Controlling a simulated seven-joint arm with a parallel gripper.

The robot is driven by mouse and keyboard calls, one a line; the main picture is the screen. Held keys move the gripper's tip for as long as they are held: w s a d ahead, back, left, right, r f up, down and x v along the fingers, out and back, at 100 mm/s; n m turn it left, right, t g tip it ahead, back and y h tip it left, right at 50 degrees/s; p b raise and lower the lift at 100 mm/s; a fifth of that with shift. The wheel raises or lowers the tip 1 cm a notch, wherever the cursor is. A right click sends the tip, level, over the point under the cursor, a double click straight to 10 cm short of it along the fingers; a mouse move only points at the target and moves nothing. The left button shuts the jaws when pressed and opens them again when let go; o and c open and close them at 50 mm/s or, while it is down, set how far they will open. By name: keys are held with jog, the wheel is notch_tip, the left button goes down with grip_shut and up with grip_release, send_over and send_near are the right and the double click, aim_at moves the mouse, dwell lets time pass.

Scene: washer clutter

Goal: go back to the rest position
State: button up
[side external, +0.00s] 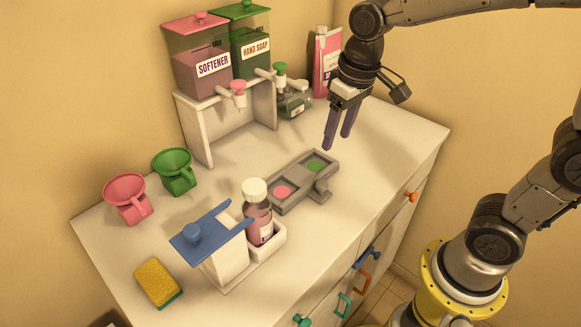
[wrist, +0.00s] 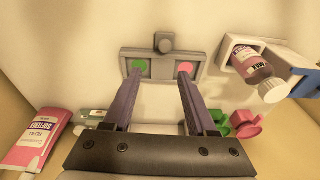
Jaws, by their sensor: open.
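My gripper (side external: 338,138) hangs over the back right part of the white cabinet top (side external: 385,165), fingers pointing down. In the wrist view its two dark fingers (wrist: 158,75) stand apart with nothing between them. A grey tray (side external: 322,187) with a pink disc (side external: 283,191) and a green disc (side external: 316,165) lies on the top, to the lower left of the gripper in the side view and apart from it. The gripper holds nothing and touches nothing that I can see.
Softener (side external: 202,72) and hand soap (side external: 250,50) dispensers stand on a white stand at the back. A pink pouch (side external: 326,62) stands behind my gripper. Pink (side external: 127,198) and green (side external: 174,171) funnels, a capped bottle (side external: 258,222) and a sponge (side external: 158,281) are leftward. The right top is clear.

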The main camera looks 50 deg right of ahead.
jog(key=s+d+r+t, duration=0.2)
jog(key=s+t, duration=0.1)
jog(key=s, duration=1.2)
jog(key=shift+s+d+r+t, duration=0.15)
jog(key=shift+s+t, duration=0.05)
jog(key=shift+t, duration=0.2)
